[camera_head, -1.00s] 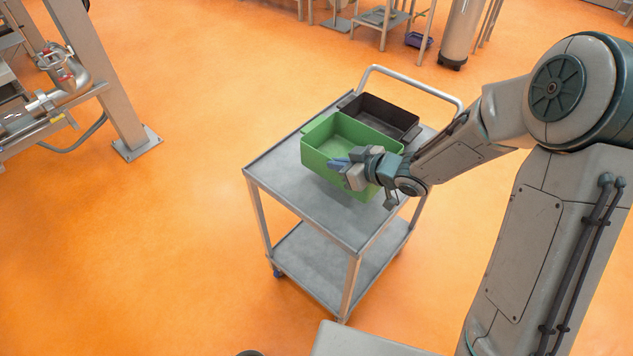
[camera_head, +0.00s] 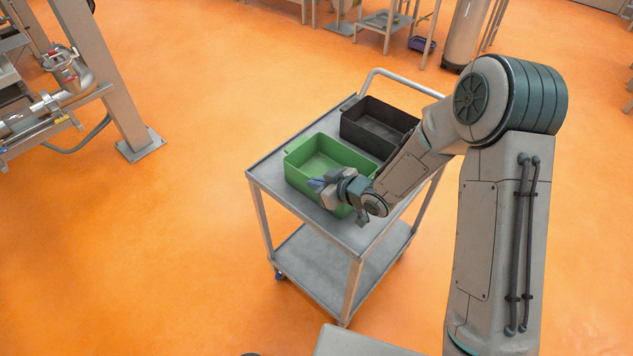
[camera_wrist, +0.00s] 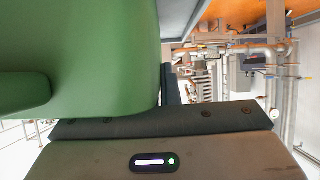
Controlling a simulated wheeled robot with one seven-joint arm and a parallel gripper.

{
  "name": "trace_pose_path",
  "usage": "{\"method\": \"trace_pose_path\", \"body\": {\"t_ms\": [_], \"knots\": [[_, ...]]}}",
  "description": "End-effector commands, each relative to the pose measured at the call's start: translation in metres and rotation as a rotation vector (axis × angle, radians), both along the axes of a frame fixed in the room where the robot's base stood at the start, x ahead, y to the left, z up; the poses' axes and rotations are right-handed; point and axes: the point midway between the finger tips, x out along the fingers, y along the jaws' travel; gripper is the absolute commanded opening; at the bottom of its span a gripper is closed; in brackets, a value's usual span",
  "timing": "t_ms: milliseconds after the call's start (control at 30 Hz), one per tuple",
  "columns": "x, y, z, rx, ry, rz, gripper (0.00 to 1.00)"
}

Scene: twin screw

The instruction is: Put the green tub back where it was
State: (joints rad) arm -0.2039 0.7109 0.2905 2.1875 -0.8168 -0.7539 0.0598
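The green tub (camera_head: 322,152) is an open rectangular box over the front part of the grey cart's top shelf (camera_head: 268,178). My gripper (camera_head: 318,184) is at the tub's near wall, with its bluish fingers at the rim, and appears shut on it. In the wrist view the green tub (camera_wrist: 90,60) fills the upper left, close against my gripper; the grip itself is hidden there. The tub looks level. I cannot tell whether its base touches the shelf or hangs just above it.
A black tub (camera_head: 378,126) stands behind the green one on the cart, with a gap between them. The cart has a raised handle (camera_head: 400,76) at the back and a lower shelf (camera_head: 325,265). Bare shelf shows left and in front. Orange floor around is clear.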

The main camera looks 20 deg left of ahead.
Motion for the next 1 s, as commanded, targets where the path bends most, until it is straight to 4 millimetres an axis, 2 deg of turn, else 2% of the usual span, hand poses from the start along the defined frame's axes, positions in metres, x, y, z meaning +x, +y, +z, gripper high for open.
{"method": "trace_pose_path", "body": {"t_ms": [233,300,333,733,1000], "knots": [[0.0,0.0,-0.005,0.001,0.0,0.0,0.0],[0.0,0.0,-0.003,0.0,0.0,0.0,0.22],[0.0,0.0,-0.003,0.0,0.0,0.0,0.24],[0.0,-0.001,0.003,0.0,0.0,-0.001,0.24],[-0.015,-0.043,0.025,0.0,-0.002,-0.006,0.24]]}}
